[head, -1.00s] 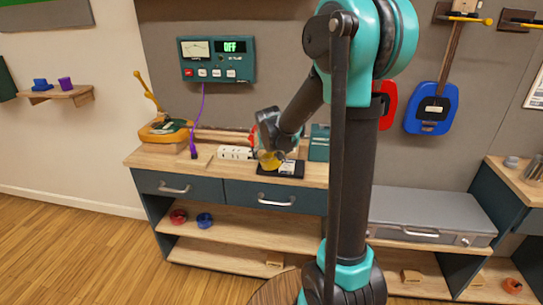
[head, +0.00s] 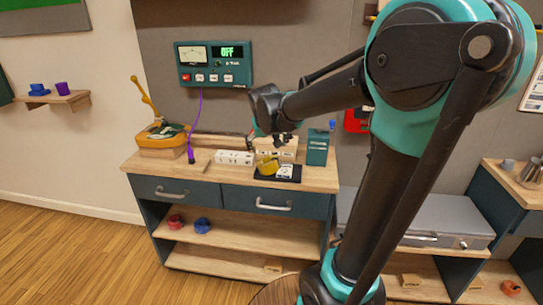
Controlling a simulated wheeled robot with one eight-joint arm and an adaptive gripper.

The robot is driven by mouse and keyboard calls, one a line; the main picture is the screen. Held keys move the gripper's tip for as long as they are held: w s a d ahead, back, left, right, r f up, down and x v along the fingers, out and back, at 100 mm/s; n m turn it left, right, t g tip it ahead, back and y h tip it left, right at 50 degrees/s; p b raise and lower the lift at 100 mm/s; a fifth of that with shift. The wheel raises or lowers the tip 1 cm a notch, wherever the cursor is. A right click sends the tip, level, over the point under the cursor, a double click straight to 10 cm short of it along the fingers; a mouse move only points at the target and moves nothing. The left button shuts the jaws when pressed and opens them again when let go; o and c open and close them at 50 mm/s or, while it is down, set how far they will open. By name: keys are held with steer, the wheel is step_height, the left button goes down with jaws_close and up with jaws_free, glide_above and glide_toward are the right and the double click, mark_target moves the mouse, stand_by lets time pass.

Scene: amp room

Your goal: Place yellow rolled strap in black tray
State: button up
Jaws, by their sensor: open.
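The yellow rolled strap (head: 268,167) sits on the left part of the black tray (head: 293,178) on the wooden bench top. A white item (head: 284,170) lies beside it in the tray. My gripper (head: 282,140) is above the tray and apart from the strap. It is open and holds nothing that I can see. My arm comes in from the right.
A white power strip (head: 235,157) lies left of the tray. A teal box (head: 317,147) stands to its right, and a light wooden block (head: 276,151) is behind. Red (head: 176,221) and blue (head: 202,225) rolls lie on the shelf below.

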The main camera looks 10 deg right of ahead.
steer(key=s+d+f+g, duration=0.1)
steer(key=s+d+f, duration=0.2)
steer(key=s+f, duration=0.5)
steer(key=s+d+f+g+y, duration=0.1)
steer(key=s+d+f, duration=0.2)
steer(key=s+f, duration=0.5)
steer(key=s, duration=0.8)
steer(key=shift+d+f+m, duration=0.15)
steer(key=shift+d+m, duration=0.15)
step_height(320, 180, up, 20)
steer(key=f+n+h, duration=0.1)
steer(key=n+h, duration=0.1)
glide_above(268, 165)
steer(key=s+a, duration=0.3)
steer(key=shift+t, duration=0.3)
steer(key=x, duration=1)
steer(key=shift+w+f, duration=0.2)
steer(key=shift+w, duration=0.05)
steer(key=shift+x, duration=2.75)
steer(key=shift+s+f, duration=0.1)
steer(key=shift+s, duration=0.1)
